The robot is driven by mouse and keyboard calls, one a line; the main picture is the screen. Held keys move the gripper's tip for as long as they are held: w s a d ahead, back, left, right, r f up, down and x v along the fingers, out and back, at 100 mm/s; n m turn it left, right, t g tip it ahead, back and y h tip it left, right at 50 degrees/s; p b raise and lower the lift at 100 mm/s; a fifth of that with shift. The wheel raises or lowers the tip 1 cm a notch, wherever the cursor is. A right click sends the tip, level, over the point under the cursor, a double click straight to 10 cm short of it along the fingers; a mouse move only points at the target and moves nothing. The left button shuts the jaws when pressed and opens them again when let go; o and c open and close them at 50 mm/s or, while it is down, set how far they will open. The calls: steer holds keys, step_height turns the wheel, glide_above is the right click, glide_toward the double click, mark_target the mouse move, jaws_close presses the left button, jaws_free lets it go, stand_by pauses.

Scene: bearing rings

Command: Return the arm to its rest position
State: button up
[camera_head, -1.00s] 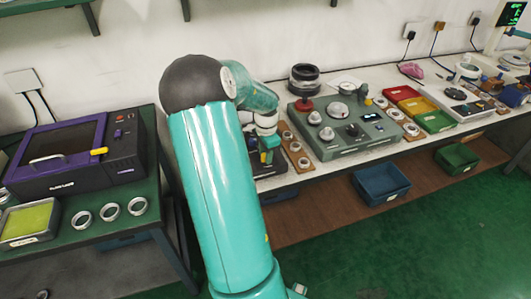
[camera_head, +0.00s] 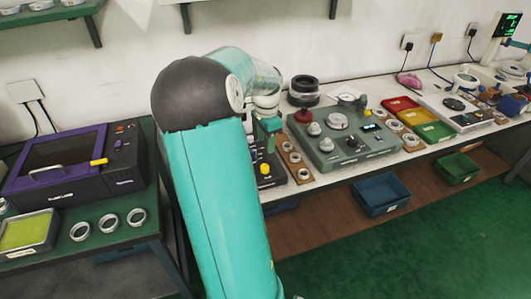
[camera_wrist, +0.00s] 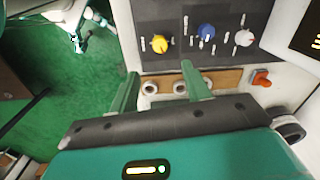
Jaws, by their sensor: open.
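My gripper (camera_head: 268,140) is raised above the white bench, over a dark panel (camera_head: 270,178) with a yellow knob (camera_head: 265,169). In the wrist view my gripper (camera_wrist: 162,76) has its two green fingers spread apart with nothing between them. Beyond the fingers are the yellow knob (camera_wrist: 160,44), a blue knob (camera_wrist: 207,31) and a white knob (camera_wrist: 244,38). A wooden strip (camera_wrist: 226,80) with bearing rings lies near the fingertips in the picture. My arm is bent at the elbow and hides part of the bench in the head view.
A grey-green machine (camera_head: 350,150) stands right of the gripper, beside a wooden ring strip (camera_head: 293,160). Red, yellow and green trays (camera_head: 433,131) are farther right. A purple-framed device (camera_head: 75,165) and several rings (camera_head: 109,223) are on the left table. Green floor (camera_head: 440,240) is open at right.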

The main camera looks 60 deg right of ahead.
step_height(320, 180, up, 3)
steer(key=shift+f, duration=0.1)
stand_by(0.6)
steer(key=w+a+r+n+t, duration=0.15)
steer(key=w+a+n, duration=0.25)
steer(key=a, duration=0.4)
steer(key=w+a+r+n, duration=0.3)
steer(key=a+n, duration=0.1)
steer(key=a, duration=0.5)
steer(key=w+a+r+n+t, duration=0.1)
steer(key=w+a+r+n, duration=0.25)
steer(key=a, duration=0.45)
steer(key=s+a+n+t, duration=0.1)
steer(key=s+a+n, duration=0.2)
steer(key=a+n, duration=0.4)
steer(key=s+a+r+n+t, duration=0.1)
steer(key=s+a+n, duration=0.2)
steer(key=a, duration=1.4)
steer(key=n, duration=0.3)
steer(key=shift+s+n+t, duration=0.3)
steer(key=shift+n+t, duration=0.05)
steer(key=shift+a, duration=0.1)
